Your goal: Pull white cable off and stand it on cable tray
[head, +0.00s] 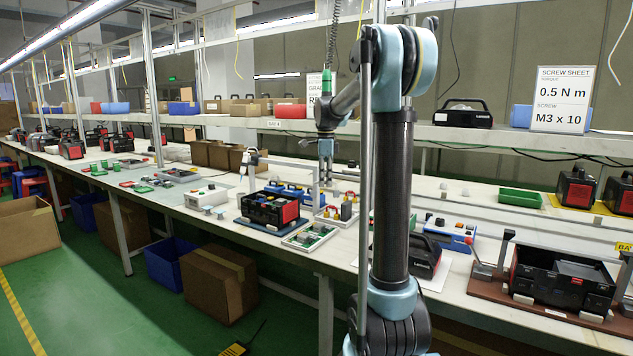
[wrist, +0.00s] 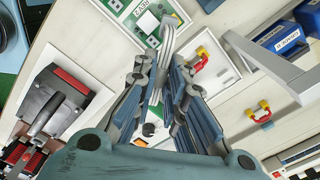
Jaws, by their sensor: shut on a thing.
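In the head view my gripper (head: 326,178) points down above the back of the bench; the cable is too small to make out there. A white tray (wrist: 228,76) with a red-and-yellow connector lies right of the fingers in the wrist view. A tray with green boards (wrist: 124,12) lies beyond the fingertips. I cannot tell which is the cable tray, or whether the cable still touches anything below.
A black-and-red power station (head: 270,207) stands on the bench left of my gripper. Blue bins (head: 290,190) are close behind it. A green-board tray (head: 310,237) lies in front. A pale upright frame (wrist: 280,65) rises at right in the wrist view.

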